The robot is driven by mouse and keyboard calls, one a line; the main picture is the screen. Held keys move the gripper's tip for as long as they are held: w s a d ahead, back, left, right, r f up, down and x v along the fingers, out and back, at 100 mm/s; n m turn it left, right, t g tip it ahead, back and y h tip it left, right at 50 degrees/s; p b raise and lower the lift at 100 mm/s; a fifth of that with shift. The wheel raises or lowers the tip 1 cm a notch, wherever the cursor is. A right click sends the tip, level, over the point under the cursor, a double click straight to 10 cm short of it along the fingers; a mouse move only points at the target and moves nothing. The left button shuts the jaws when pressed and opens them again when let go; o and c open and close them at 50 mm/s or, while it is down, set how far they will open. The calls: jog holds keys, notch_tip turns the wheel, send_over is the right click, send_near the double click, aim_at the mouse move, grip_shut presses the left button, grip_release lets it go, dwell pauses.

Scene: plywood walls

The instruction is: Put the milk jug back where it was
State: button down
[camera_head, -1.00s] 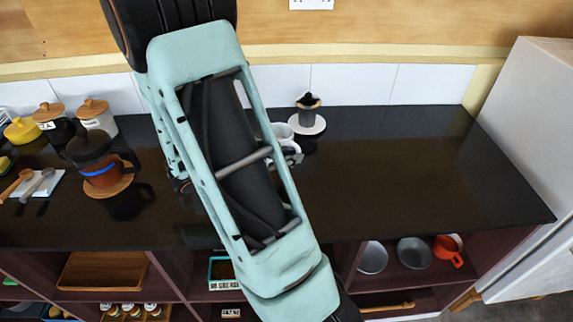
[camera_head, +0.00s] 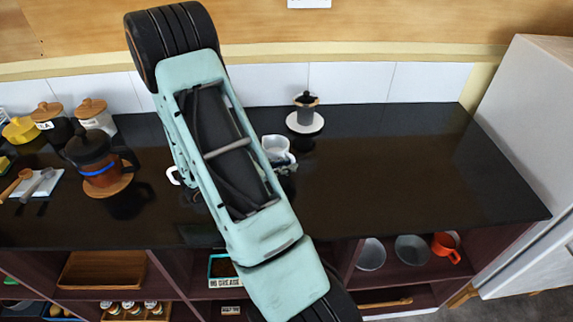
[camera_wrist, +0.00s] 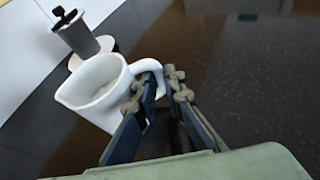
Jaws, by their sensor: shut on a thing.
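The milk jug (camera_head: 277,148) is white with a spout. In the head view it is just right of my arm, over the dark counter, partly hidden by the arm. In the wrist view the jug (camera_wrist: 92,88) is large, its open mouth toward the camera and its handle between my fingers. My gripper (camera_wrist: 166,82) is shut on that handle. In the head view only a small part of my gripper (camera_head: 287,167) shows beside the jug. I cannot tell whether the jug's base touches the counter.
A dark canister on a white round base (camera_head: 305,121) stands close behind the jug. A white handle (camera_head: 173,175) shows left of my arm; its body is hidden. The counter's right side (camera_head: 430,165) is clear.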

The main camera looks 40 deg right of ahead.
jog(key=shift+f+b, duration=0.2)
jog(key=shift+b, duration=0.1)
jog(key=c, duration=2)
grip_release()
jog(key=shift+r, duration=0.2)
jog(key=shift+a+r, duration=0.1)
jog(key=shift+a, duration=0.15)
jog(key=b+v, duration=0.1)
jog(key=v, duration=1)
jog(key=shift+a+r, duration=0.1)
jog(key=shift+a, duration=0.15)
